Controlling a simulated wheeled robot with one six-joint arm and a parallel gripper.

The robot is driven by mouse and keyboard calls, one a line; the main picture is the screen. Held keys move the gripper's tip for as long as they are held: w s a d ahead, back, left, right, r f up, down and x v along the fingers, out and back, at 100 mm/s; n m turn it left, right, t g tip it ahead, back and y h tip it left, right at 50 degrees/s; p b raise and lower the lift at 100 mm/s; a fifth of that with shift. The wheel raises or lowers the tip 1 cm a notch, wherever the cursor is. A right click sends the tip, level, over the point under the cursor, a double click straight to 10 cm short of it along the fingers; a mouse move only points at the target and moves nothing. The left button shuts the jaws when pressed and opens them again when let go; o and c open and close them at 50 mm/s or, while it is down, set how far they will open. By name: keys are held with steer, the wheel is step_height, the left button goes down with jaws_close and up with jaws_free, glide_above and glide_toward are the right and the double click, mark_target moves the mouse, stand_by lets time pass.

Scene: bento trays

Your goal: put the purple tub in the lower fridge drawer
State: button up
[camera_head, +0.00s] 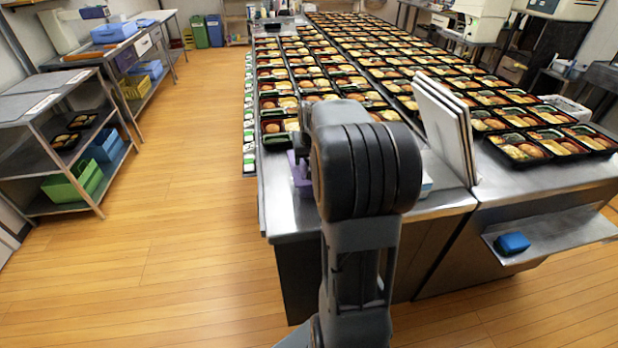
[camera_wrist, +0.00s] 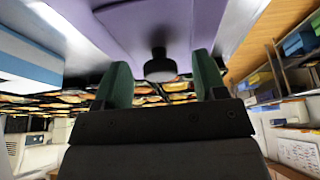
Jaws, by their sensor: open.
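The purple tub (camera_head: 301,176) stands near the left front corner of the steel table, mostly hidden behind my arm in the head view. In the wrist view, a broad purple surface (camera_wrist: 115,18) fills the top of the picture, just beyond my fingertips. A dark round knob shows between the fingers; I cannot tell if it belongs to the tub. My gripper (camera_wrist: 161,62) is open, its two green fingers apart with nothing clamped. The fingers are hidden in the head view. No fridge drawer can be made out.
The steel table (camera_head: 292,215) carries rows of bento trays (camera_head: 330,55). White upright panels (camera_head: 445,125) stand right of my arm. A blue block (camera_head: 512,243) lies on a low side shelf (camera_head: 560,232). A shelf rack (camera_head: 60,140) stands left; the wooden floor (camera_head: 190,215) between is clear.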

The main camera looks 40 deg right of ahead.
steer(key=shift+f, duration=0.15)
steer(key=shift+w, duration=0.1)
jaws_close()
stand_by(0.4)
